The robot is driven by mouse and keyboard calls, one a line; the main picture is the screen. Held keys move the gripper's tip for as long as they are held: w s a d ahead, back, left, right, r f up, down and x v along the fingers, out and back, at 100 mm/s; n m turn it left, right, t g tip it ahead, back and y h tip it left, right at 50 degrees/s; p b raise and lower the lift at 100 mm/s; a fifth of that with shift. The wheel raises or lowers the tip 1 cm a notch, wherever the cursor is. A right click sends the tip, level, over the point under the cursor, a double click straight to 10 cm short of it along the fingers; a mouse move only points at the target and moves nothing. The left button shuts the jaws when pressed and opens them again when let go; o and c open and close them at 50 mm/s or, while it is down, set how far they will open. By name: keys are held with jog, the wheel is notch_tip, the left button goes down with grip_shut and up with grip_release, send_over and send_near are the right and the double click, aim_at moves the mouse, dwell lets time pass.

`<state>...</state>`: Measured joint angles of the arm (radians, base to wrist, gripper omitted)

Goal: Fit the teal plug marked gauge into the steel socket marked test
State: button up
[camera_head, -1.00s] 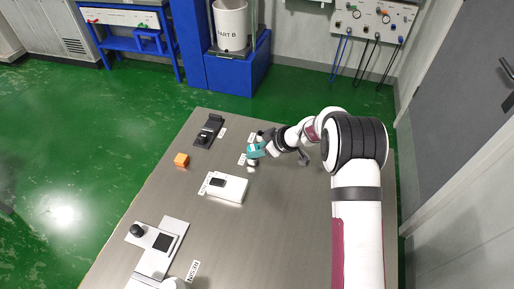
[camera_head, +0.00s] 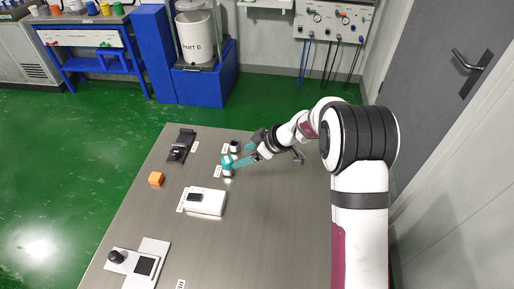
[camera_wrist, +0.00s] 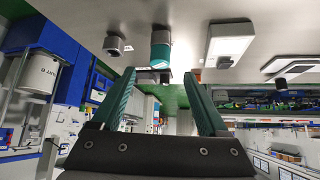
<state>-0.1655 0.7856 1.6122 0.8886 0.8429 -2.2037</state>
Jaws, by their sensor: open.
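The teal plug (camera_head: 227,159) stands upright on the table, on a pale steel cylinder (camera_head: 228,172) that looks like a socket. In the upside-down wrist view, the teal plug (camera_wrist: 161,57) lines up with a grey cylinder (camera_wrist: 160,37) against the table. How deep it sits is hidden. My gripper (camera_head: 242,156) is open just to the right of the plug. In the wrist view its teal fingers (camera_wrist: 160,74) are spread, with the plug beyond their tips and nothing held. The markings on plug and socket cannot be read.
A second small steel cylinder (camera_head: 235,146) with a dark centre stands behind the plug. A white box (camera_head: 206,202), an orange block (camera_head: 156,179), a black device (camera_head: 181,146) and a white device with a black knob (camera_head: 137,263) lie on the table. The table's right side is clear.

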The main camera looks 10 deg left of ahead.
jog(key=v, duration=0.8)
dwell(0.5)
jog(key=s+d+r+m+g+h, duration=0.1)
jog(key=s+d+r+m, duration=0.15)
jog(key=s, duration=0.25)
jog(key=s+d+r+m, duration=0.1)
jog(key=s+r+m, duration=0.3)
jog(key=s, duration=0.2)
jog(key=s+d+m+h, duration=0.1)
jog(key=s+d+m, duration=0.2)
jog(key=s, duration=0.4)
jog(key=s+d+m+g+h, duration=0.1)
jog(key=s+d+m+h, duration=0.1)
jog(key=s+m, duration=0.4)
jog(key=s+d+m+h, duration=0.2)
jog(key=s+d+m, duration=0.2)
jog(key=s, duration=0.5)
jog(key=shift+s+d+f+m+g, duration=0.2)
jog(key=shift+s+d+m+g, duration=0.15)
jog(key=shift+s+m, duration=0.1)
